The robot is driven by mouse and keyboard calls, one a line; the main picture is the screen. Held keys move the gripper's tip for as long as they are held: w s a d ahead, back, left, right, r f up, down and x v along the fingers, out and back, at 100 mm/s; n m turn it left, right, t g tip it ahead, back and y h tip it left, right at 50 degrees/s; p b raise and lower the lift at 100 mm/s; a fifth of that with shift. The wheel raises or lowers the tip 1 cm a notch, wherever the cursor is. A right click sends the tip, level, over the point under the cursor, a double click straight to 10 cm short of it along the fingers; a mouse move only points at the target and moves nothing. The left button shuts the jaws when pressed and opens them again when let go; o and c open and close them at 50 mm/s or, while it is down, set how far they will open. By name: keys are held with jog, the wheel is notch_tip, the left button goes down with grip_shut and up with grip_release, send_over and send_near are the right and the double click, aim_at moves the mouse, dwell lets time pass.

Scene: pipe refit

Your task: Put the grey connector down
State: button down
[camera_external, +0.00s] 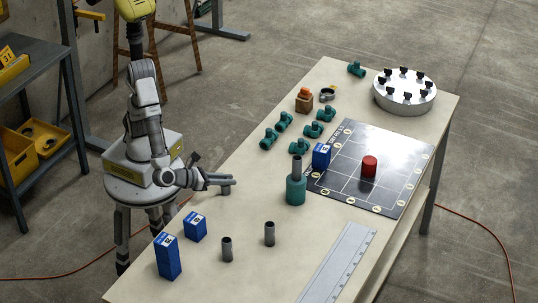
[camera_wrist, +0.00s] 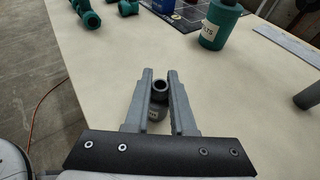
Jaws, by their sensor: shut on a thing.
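The grey connector (camera_external: 226,190) is a short dark grey tube, held upright between the fingers of my gripper (camera_external: 222,179). In the wrist view the connector (camera_wrist: 158,88) shows its round open top between the two grey fingers of my gripper (camera_wrist: 160,82), which are shut on it. It is over the left part of the pale table (camera_external: 262,205), near the table's left edge. Its lower end is at or just above the tabletop; I cannot tell whether it touches.
Two grey tubes (camera_external: 227,249) (camera_external: 270,234) stand nearer the front, beside blue boxes (camera_external: 168,257) (camera_external: 195,226). A teal bottle (camera_external: 295,190) stands to the right. Table around the connector is clear.

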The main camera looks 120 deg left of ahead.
jog(key=c, duration=0.8)
grip_release()
jog(key=shift+f, duration=0.15)
jog(key=shift+o, duration=0.2)
jog(key=shift+r, duration=0.2)
jog(key=shift+s+d+r, duration=0.15)
jog(key=shift+d+r, duration=0.05)
jog(key=shift+d, duration=0.1)
jog(key=p+v, duration=0.3)
jog(key=v, duration=0.8)
jog(key=shift+s, duration=0.15)
jog(key=shift+f, duration=0.1)
